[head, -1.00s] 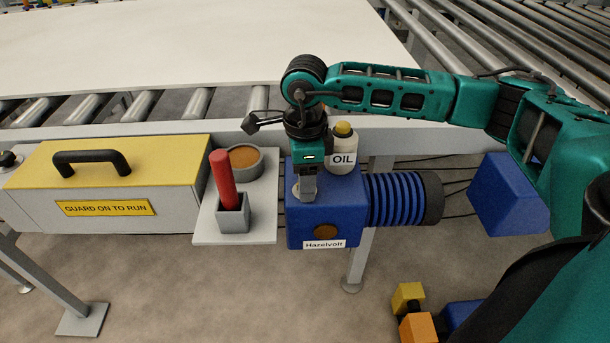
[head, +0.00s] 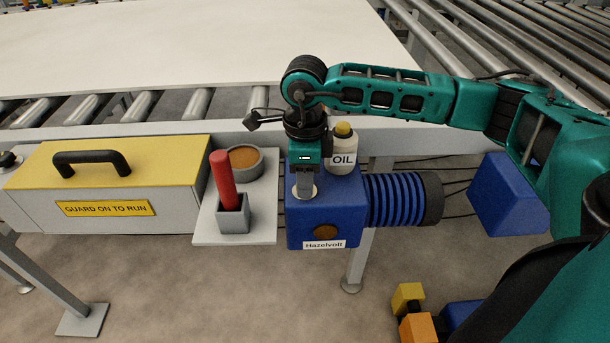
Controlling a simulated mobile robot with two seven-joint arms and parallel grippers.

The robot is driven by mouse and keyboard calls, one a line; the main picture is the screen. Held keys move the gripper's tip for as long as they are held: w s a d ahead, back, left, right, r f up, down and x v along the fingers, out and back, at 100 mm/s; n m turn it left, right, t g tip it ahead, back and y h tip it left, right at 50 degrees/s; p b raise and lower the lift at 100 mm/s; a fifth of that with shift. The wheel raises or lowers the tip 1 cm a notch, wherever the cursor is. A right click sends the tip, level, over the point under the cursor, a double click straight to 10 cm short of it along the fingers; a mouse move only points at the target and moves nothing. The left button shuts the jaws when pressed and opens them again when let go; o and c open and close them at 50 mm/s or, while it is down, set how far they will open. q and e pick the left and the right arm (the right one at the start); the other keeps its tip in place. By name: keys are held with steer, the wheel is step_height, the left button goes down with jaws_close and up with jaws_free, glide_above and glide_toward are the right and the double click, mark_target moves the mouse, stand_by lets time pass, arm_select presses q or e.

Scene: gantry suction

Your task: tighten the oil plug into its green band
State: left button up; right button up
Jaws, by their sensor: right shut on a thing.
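The blue gearbox housing (head: 350,215) labelled Hazelvolt sits below the conveyor's edge. My right gripper (head: 306,189) points down onto its top face, near the left side. It is shut on the oil plug, which is mostly hidden by the fingers. A pale round piece shows at the fingertips; I cannot tell whether it is the plug's head or the collar around it. No green band can be made out. My left gripper is not in view.
An OIL bottle (head: 342,153) with a yellow cap stands just right of my gripper. A grey shelf (head: 258,222) at left carries a red-handled tool (head: 223,180) in a holder and a round cup (head: 244,160). A yellow-topped guard (head: 140,165) stands further left.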

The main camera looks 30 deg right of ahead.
steer(key=shift+m, duration=2.3)
steer(key=o, duration=1.1)
steer(key=shift+c, duration=0.2)
steer(key=shift+r, duration=0.1)
step_height(320, 180, up, 13)
steer(key=p, duration=0.2)
steer(key=shift+p, duration=0.35)
